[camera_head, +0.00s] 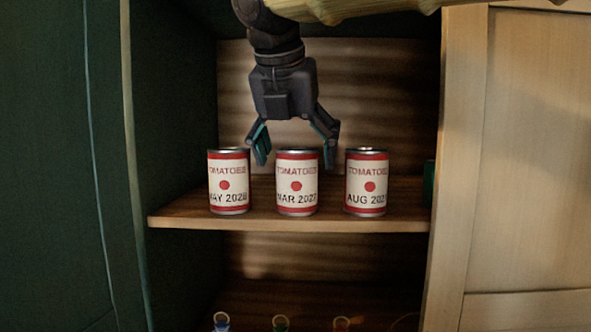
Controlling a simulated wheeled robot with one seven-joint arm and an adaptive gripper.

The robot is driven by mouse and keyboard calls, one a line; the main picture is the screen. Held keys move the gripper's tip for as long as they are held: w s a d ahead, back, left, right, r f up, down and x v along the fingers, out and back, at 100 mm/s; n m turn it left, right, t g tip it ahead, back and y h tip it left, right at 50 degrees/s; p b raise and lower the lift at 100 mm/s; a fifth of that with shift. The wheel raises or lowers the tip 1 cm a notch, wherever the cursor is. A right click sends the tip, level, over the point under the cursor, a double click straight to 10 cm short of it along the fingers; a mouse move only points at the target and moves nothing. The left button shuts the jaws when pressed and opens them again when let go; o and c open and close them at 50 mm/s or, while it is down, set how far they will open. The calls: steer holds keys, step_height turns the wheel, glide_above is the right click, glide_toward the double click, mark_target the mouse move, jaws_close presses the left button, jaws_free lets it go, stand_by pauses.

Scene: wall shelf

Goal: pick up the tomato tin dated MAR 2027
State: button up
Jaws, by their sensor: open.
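Three tomato tins stand upright in a row on the shelf board, white labels with red bands and a red dot. The middle tin (297,182) reads MAR 2027, its last digit partly cut off at the edge. The left tin (229,181) reads what looks like MAY 2028. The right tin (366,182) reads AUG 202 and a digit that is hard to read. My gripper (294,157) hangs down over the middle tin, open and empty. One finger is above the gap on each side of that tin, its tips about level with the tin tops.
The wooden shelf board (180,220) has free room at its left end. A dark green panel (60,160) bounds the left and a pale wooden door (525,150) the right. A green thing (429,184) shows at the right edge. Several ringed tops show on the lower shelf.

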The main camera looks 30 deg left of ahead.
steer(key=shift+w+a+f, duration=0.1)
steer(key=shift+w+f, duration=0.25)
steer(key=shift+f, duration=0.25)
steer(key=c, duration=1.3)
steer(key=shift+c, duration=0.4)
steer(key=shift+r, duration=0.15)
